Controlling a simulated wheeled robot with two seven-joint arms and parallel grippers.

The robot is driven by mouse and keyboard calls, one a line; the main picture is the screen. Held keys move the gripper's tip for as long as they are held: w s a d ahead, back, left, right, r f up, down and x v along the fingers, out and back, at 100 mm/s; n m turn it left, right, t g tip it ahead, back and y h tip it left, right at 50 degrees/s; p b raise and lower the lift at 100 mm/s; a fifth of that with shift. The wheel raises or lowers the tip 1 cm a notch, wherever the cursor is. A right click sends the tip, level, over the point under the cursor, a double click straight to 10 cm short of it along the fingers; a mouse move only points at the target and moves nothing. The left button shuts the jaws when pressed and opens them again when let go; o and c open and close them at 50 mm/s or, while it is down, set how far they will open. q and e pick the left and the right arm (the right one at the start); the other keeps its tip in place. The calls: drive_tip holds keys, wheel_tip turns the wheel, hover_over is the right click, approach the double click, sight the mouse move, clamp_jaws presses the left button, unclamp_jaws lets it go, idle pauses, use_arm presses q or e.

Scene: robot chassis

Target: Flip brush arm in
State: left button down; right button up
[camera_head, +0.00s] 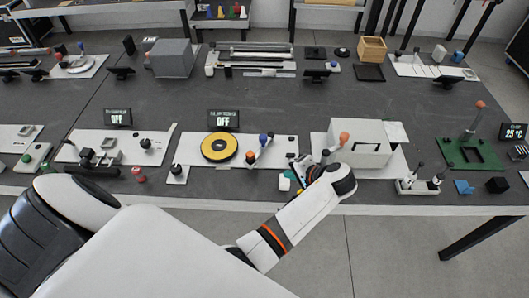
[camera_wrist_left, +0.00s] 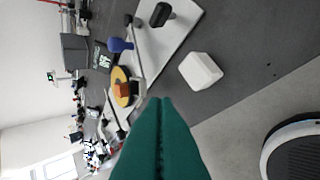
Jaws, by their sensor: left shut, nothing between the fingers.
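No part is clearly readable as a brush arm. A white plate (camera_head: 190,158) at the front middle carries a yellow disc (camera_head: 219,147) with a black centre. Right of the disc stand a blue knob (camera_head: 263,139) and an orange knob (camera_head: 250,157). In the left wrist view the disc (camera_wrist_left: 117,84), the blue knob (camera_wrist_left: 120,45) and an orange-brown knob (camera_wrist_left: 123,90) lie beyond the fingertips. My left gripper (camera_head: 298,180) is at the table's front edge, right of the plate. Its green fingers (camera_wrist_left: 158,103) are shut and empty, apart from the knobs. My right gripper is not in view.
A white block (camera_head: 284,183) lies close to my left gripper and also shows in the left wrist view (camera_wrist_left: 200,71). A white box (camera_head: 365,148) with an orange-knobbed lever (camera_head: 344,138) stands to the right. A display (camera_head: 223,119) behind the disc reads OFF.

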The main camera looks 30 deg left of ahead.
use_arm(q)
drive_tip(key=shift+f, duration=0.1)
drive_tip(key=b+x, duration=0.9)
drive_tip(key=x, duration=0.1)
drive_tip(key=shift+f, duration=0.25)
drive_tip(key=a, duration=0.1)
drive_tip(key=a+b, duration=0.1)
drive_tip(key=a, duration=0.1)
drive_tip(key=shift+w+a+r, duration=0.15)
drive_tip(key=shift+w, duration=0.2)
drive_tip(key=shift+w+a+r+b, duration=0.1)
drive_tip(key=shift+a+b, duration=0.25)
